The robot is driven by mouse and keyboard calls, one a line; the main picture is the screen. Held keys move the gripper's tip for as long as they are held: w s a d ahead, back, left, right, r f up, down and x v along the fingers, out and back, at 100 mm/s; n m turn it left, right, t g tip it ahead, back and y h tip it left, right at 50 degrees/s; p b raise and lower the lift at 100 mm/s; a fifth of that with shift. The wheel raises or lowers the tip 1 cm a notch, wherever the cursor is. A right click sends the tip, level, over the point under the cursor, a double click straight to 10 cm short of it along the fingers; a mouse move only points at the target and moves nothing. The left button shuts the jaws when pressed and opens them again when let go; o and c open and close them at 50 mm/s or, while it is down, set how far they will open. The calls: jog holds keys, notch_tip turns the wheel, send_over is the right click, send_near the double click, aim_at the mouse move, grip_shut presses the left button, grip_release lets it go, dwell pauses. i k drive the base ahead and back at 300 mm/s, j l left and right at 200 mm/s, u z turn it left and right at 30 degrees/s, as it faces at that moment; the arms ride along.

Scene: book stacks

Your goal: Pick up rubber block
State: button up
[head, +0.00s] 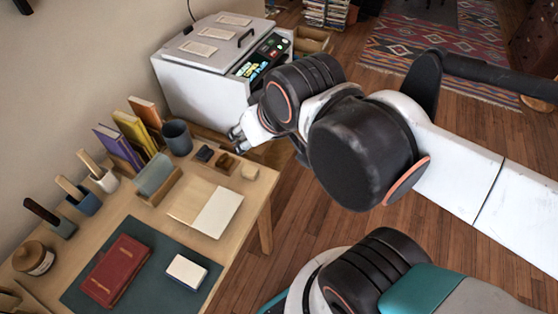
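My gripper (237,136) is at the far right part of the desk, beside the white box-like machine. It is small in view and partly hidden by my arm, so I cannot tell whether it is open or shut. Close to it on the desk lie a small black block (205,154), a brown block (226,162) and a small beige block (250,171) near the right edge. I cannot tell for sure which one is the rubber block. My gripper appears apart from all of them.
On the wooden desk (150,215) are a dark cup (177,138), upright books (130,135), an open booklet (207,208), a red book (116,270) and a white block (186,271) on a dark mat (150,252). A white machine (200,85) stands behind. Wooden floor lies right.

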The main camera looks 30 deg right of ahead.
aim_at(249, 172)
jog(key=z, duration=0.15)
jog(key=i+l, duration=0.1)
jog(key=l, duration=0.4)
jog(key=i+l+u, duration=0.1)
jog(key=l, duration=0.4)
jog(key=i+l, duration=0.1)
jog(key=l, duration=0.45)
